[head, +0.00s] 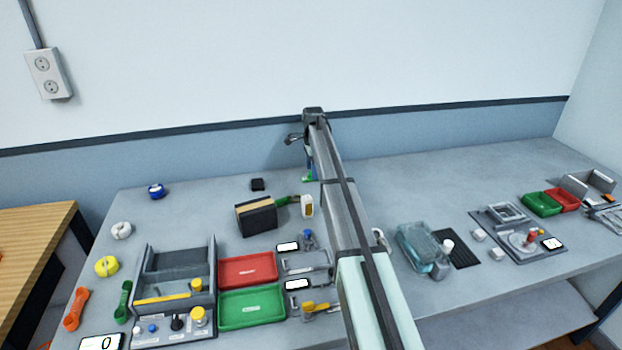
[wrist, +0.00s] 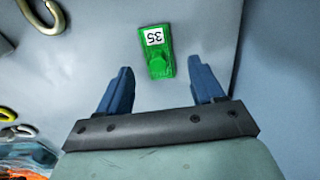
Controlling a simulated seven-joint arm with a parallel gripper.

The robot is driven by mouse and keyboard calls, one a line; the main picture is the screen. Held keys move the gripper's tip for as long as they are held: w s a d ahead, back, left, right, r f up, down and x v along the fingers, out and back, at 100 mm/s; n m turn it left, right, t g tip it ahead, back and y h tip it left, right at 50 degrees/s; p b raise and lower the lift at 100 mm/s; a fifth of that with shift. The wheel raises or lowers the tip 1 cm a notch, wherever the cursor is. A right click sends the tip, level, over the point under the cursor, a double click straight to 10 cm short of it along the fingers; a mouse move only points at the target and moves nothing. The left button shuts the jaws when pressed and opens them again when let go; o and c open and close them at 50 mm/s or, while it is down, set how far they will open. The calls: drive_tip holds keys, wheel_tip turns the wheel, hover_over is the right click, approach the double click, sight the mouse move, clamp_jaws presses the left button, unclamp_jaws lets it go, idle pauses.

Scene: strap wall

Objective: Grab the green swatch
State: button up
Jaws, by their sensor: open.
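The green swatch (wrist: 157,62) lies in the wrist view just beyond my fingertips, between their lines. It is a small green block with a white label reading 35. In the head view a small bit of green (head: 308,178) shows beside the end of my arm, mostly hidden by it; it appears to be the swatch. My gripper (wrist: 160,78) is open, its two blue fingers apart with nothing between them. The fingers do not appear to touch the swatch.
Hooks or rings (wrist: 42,15) show at the wrist view's left edge. In the head view a dark box (head: 256,217), a red tray (head: 248,270) and a green tray (head: 251,309) stand left of my arm. A teal container (head: 420,247) is on the right.

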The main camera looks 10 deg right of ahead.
drive_tip(key=shift+f, duration=0.95)
drive_tip(key=shift+c, duration=0.3)
drive_tip(key=c, duration=1.1)
